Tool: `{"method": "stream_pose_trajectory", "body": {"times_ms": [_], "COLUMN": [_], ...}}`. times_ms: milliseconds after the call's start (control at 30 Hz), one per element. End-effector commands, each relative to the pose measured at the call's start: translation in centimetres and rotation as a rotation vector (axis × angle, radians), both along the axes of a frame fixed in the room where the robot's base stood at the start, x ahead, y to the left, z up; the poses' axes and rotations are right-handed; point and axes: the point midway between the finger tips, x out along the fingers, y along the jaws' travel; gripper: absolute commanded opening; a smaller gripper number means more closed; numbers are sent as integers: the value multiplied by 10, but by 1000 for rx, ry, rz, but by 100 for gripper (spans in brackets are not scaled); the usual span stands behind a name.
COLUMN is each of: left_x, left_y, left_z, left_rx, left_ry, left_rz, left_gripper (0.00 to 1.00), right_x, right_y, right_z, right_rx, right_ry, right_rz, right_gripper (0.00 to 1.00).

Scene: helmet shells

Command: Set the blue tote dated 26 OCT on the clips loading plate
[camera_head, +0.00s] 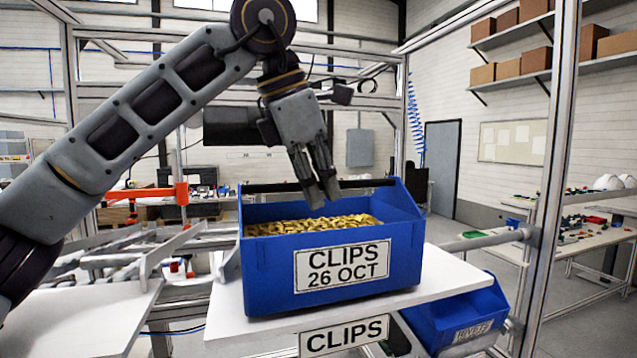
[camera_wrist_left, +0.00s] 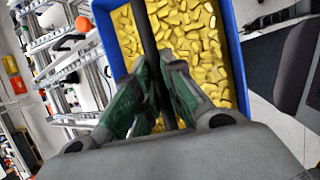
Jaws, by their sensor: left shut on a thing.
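The blue tote (camera_head: 263,268) carries a white label reading CLIPS 26 OCT and is full of yellow-gold clips (camera_head: 310,230). It is upright over the white loading plate (camera_head: 420,297), whose front label (camera_head: 343,337) reads CLIPS. The tote's base looks to be on the plate; a very small gap cannot be ruled out. My left gripper (camera_head: 318,190) is shut on the tote's black handle bar (camera_head: 262,187). In the left wrist view the bar (camera_wrist_left: 146,35) passes between the fingers (camera_wrist_left: 158,95), above the clips. My right gripper is not in view.
Another blue tote (camera_head: 455,312) with a partly readable label sits lower, right of the plate. A metal frame post (camera_head: 553,180) stands at the right. A white surface (camera_head: 75,318) and metal rails (camera_head: 120,250) lie at the left. A parts table (camera_head: 590,235) stands farther back.

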Motion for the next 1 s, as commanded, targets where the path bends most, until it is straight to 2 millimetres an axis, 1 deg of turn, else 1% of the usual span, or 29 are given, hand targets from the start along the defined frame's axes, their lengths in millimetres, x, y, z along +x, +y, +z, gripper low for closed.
{"method": "stream_pose_trajectory", "body": {"times_ms": [533, 1000], "left_x": [0, 0], "left_y": [0, 0], "left_z": [0, -6], "left_rx": [-2, -2], "left_ry": [-1, -1], "left_rz": [0, 0], "left_gripper": [0, 0], "right_x": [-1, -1], "right_y": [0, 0], "right_z": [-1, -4], "right_rx": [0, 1], "right_ry": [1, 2], "right_rz": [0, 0], "right_gripper": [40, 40]}}
